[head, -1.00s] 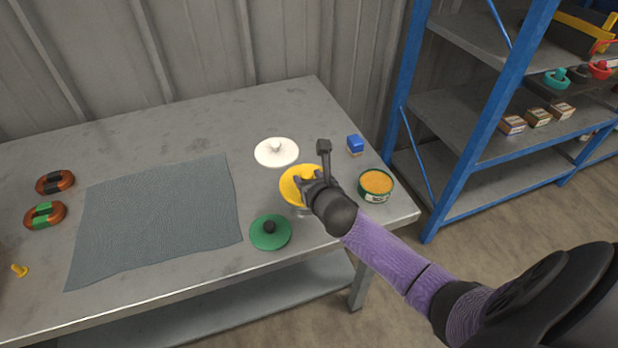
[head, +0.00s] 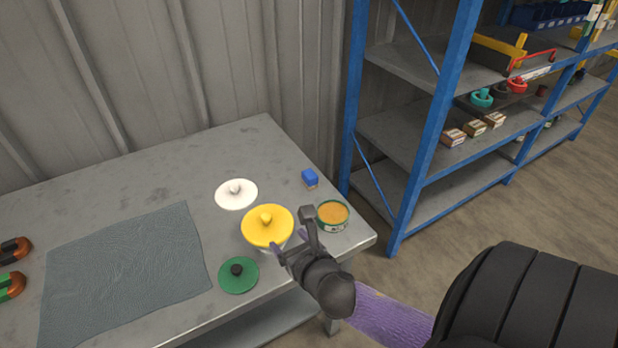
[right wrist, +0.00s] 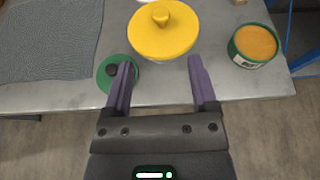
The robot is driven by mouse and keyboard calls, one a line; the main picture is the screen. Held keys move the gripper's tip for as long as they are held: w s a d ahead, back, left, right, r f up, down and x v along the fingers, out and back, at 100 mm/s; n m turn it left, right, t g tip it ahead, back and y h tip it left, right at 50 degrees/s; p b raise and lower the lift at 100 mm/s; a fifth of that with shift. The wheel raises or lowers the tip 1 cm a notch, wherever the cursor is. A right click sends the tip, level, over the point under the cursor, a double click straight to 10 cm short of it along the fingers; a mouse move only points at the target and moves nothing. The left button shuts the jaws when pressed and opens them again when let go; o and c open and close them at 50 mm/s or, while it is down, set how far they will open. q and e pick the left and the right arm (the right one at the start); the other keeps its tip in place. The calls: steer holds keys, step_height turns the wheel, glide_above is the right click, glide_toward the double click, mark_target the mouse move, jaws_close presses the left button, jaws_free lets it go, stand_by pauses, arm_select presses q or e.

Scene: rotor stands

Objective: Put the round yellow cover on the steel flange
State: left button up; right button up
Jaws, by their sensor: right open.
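The round yellow cover (head: 267,225) with a knob lies knob up near the right end of the bench; it also shows in the right wrist view (right wrist: 163,32). A little pale metal shows under its edge. The steel flange is otherwise hidden, so I cannot tell how fully the cover seats on it. My right gripper (head: 291,238) is open and empty, just in front of the cover. In the right wrist view its fingers (right wrist: 160,68) point towards the cover, with the knob beyond the fingertips. My left gripper is out of view.
A green cover (head: 238,276) and a white cover (head: 236,194) lie nearby. An open green tin (head: 333,216) stands right of the yellow cover, with a blue block (head: 310,178) behind. A grey mat (head: 125,270) lies left. Blue-framed shelving (head: 435,130) stands right.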

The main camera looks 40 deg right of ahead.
steer(key=s+a+f+m+g+y, duration=0.1)
steer(key=s+f+m+g, duration=0.2)
steer(key=s+f+m, duration=0.35)
steer(key=s+f+m+g, duration=0.35)
steer(key=f+m, duration=0.35)
steer(key=f, duration=0.5)
steer(key=s+a+f+m+g, duration=0.2)
steer(key=s+f+m, duration=0.1)
steer(key=s+m, duration=0.2)
steer(key=s+a+f+m+g+y, duration=0.1)
steer(key=s+f+m, duration=0.3)
steer(key=s, duration=0.6)
steer(key=s+a+f+m+g, duration=0.3)
steer(key=s+f+m, duration=0.1)
steer(key=s+m, duration=0.4)
steer(key=shift+s+f+y, duration=0.15)
steer(key=shift+s+y, duration=0.1)
steer(key=shift+y, duration=0.15)
